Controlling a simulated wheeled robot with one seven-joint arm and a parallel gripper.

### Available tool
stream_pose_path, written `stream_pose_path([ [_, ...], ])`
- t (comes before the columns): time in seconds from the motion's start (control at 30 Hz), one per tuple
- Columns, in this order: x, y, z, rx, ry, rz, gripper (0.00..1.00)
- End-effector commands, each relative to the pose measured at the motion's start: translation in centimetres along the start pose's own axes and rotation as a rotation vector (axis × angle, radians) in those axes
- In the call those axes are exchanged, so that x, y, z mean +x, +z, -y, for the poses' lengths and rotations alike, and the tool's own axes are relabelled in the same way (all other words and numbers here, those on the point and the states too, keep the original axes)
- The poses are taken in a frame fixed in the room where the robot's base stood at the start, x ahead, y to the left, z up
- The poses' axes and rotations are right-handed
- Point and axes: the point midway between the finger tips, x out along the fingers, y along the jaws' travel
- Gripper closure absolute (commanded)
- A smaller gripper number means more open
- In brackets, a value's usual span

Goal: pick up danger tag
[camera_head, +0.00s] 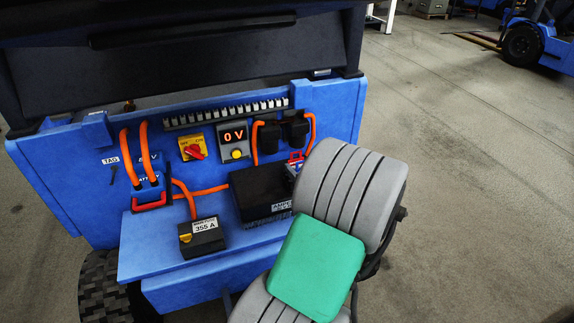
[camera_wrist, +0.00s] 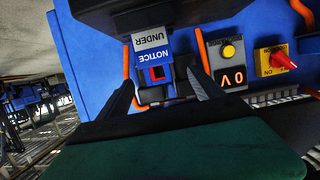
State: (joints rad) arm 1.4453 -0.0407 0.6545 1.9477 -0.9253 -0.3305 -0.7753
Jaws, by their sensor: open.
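No tag with readable danger wording shows. In the wrist view, a blue and white tag (camera_wrist: 152,50) reads "NOTICE" and "UNDER", upside down, with a red-edged square near its lower end. My gripper (camera_wrist: 160,79) is open, its dark fingers on either side of the tag's lower end. I cannot tell whether they touch it. In the head view, a small red and blue piece (camera_head: 296,157) shows beside the grey ribbed part, below the black connectors; I cannot tell if it is the same tag. My fingers are mostly hidden there.
The blue cabinet panel (camera_head: 345,97) carries a red rotary switch (camera_head: 194,151), a 0 V display (camera_head: 235,134) and orange cables. A label "TAG" (camera_head: 110,160) sits above a small hook at left.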

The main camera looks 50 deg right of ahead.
Motion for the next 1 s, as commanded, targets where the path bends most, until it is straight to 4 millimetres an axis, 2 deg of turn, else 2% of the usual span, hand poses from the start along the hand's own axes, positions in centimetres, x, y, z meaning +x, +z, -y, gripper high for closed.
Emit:
stream_pose_path([
  [0.27, 3.3, 0.1, 0.0, -0.001, -0.002, -0.004, 0.24],
  [0.5, 7.3, 0.3, -0.2, 0.0, 0.0, -0.003, 0.24],
  [0.77, 7.7, 0.3, -0.5, 0.002, 0.005, -0.003, 0.24],
  [1.0, 7.7, 0.3, -0.4, 0.001, 0.004, -0.002, 0.43],
])
